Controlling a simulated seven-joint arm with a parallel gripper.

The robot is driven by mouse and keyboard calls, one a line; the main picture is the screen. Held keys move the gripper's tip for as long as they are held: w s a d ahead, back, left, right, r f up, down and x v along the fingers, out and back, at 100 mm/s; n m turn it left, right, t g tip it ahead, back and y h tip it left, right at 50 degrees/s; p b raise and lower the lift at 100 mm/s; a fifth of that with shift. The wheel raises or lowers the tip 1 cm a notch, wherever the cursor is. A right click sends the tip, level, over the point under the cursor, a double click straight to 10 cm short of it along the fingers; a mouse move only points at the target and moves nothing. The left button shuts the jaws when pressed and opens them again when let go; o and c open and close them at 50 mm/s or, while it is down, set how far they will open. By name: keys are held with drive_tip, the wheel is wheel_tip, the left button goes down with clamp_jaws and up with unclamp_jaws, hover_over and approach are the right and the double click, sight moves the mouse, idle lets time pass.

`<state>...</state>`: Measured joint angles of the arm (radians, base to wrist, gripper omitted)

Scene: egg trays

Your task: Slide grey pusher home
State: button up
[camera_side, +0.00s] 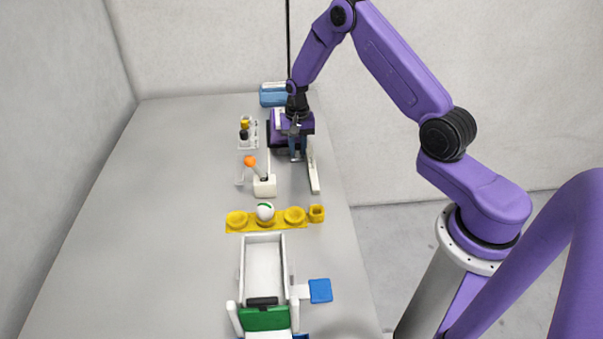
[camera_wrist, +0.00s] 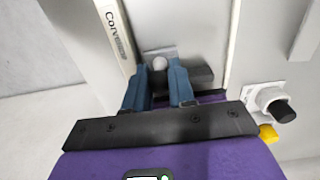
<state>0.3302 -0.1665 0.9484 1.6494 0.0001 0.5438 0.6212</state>
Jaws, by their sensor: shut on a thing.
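My gripper (camera_wrist: 160,72) has its two blue fingers low over the grey pusher (camera_wrist: 160,62), whose round pale knob shows between the fingertips. The fingers are shut on the pusher. A dark block lies right behind the fingers on the right. The pusher sits in a channel between a white lettered rail (camera_wrist: 118,42) on the left and a pale wall on the right. In the side view my gripper (camera_side: 298,156) is at the far end of the table, beside a white rail (camera_side: 313,172); the pusher is hidden there by the gripper.
A white holder with an orange-tipped lever (camera_side: 250,161) and a small rack (camera_side: 248,143) stand left of my gripper. Nearer are a yellow cup strip (camera_side: 281,222) with a white ball (camera_side: 265,212), a white tray (camera_side: 245,270) and a blue pad (camera_side: 320,290). The left table is clear.

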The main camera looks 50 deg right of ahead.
drive_tip(key=shift+s+a, duration=4.7)
drive_tip(key=o, duration=0.9)
drive_tip(key=shift+c, duration=0.2)
wheel_tip(320, 180, up, 6)
wheel_tip(320, 180, up, 9)
drive_tip(key=shift+f, duration=0.2)
drive_tip(key=shift+r, duration=1.75)
drive_tip(key=shift+f, duration=1.7)
